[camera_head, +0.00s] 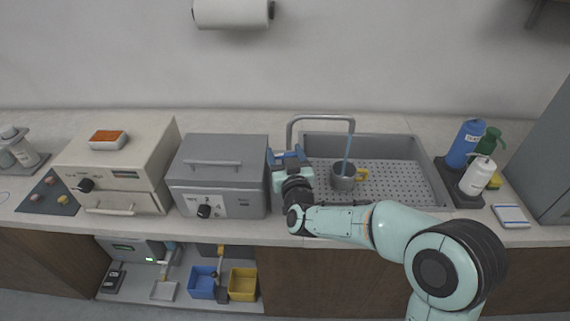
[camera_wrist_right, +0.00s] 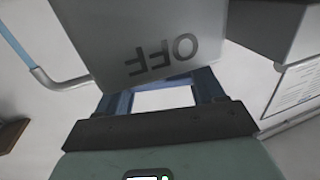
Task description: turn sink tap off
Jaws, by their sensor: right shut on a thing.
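The sink tap's grey spout (camera_head: 320,118) arches over the left part of the sink (camera_head: 432,170). A blue stream of water (camera_head: 347,155) runs from it into a grey mug with a yellow handle (camera_head: 344,178). My right gripper (camera_head: 287,156) is at the tap's base, left of the sink. In the right wrist view, its blue fingers (camera_wrist_right: 162,92) are at a grey tap handle plate marked OFF (camera_wrist_right: 150,45), with the grip on the tap handle; the contact is partly hidden. The spout and stream also show there at the left. My left gripper is out of view.
A grey box-shaped machine (camera_head: 220,175) stands close to the left of my right gripper. A cream machine (camera_head: 118,165) is further left. Blue, green and white bottles (camera_head: 478,175) stand right of the sink. My right arm crosses the counter's front edge.

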